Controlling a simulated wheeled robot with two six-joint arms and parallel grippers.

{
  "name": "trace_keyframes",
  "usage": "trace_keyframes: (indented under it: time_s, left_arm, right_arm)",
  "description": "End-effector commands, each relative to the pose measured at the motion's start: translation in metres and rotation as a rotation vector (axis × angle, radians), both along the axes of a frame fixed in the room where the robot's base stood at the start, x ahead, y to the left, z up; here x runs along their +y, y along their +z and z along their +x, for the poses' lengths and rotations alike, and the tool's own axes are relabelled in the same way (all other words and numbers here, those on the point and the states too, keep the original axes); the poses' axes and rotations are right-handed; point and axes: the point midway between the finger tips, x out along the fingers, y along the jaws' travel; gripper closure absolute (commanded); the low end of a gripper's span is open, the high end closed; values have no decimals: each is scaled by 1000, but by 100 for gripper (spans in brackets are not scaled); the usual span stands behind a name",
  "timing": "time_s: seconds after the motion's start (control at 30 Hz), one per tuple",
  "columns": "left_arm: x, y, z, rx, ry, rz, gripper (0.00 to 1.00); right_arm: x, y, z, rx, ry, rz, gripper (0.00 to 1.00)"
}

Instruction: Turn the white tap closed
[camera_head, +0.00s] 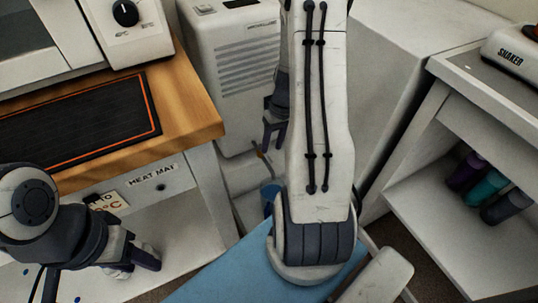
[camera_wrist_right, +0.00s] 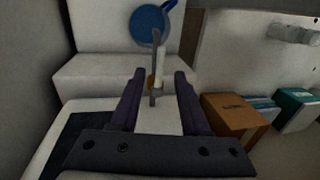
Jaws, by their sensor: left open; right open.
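The tap shows in the right wrist view as a white stem (camera_wrist_right: 161,62) with a thin grey lever and a brass-coloured part (camera_wrist_right: 151,82). In the head view only a small brass-coloured bit of the tap (camera_head: 260,155) shows, just below my right gripper (camera_head: 273,143). My right gripper is open in the wrist view (camera_wrist_right: 157,75), with its fingers apart on either side of the tap's lever. I cannot tell whether they touch it. My left gripper (camera_head: 135,262) is open and empty at the lower left, far from the tap.
A white vented machine (camera_head: 232,60) stands behind. A wooden bench with a black heat mat (camera_head: 80,122) is on the left. A shelf with bottles (camera_head: 488,185) is on the right.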

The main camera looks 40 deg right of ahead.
Motion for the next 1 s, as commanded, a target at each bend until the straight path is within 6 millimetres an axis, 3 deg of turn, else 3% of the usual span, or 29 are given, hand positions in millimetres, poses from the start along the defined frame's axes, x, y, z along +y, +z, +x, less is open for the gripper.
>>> trace_keyframes:
  time_s: [0.03, 0.2, 0.6, 0.63, 0.73, 0.77, 1.0]
  left_arm:
    - [0, -7, 0, 0, 0, 0, 56]
    - [0, -14, 0, 0, 0, 0, 56]
    - [0, -16, 0, 0, 0, 0, 56]
    - [0, -16, 0, 0, 0, 0, 56]
    - [0, -16, 0, 0, 0, 0, 56]
    - [0, -16, 0, 0, 0, 0, 56]
    - [0, -16, 0, 0, 0, 0, 56]
  right_arm:
    - [2, -13, 0, 3, 2, 1, 54]
    - [7, -33, 2, 1, 2, 0, 54]
    - [9, -40, 2, 0, 2, -1, 54]
    - [9, -40, 2, 0, 2, -1, 58]
    - [9, -40, 2, 0, 2, -1, 96]
    - [9, -40, 2, 0, 2, -1, 100]
    - [8, -40, 2, -1, 2, -2, 100]
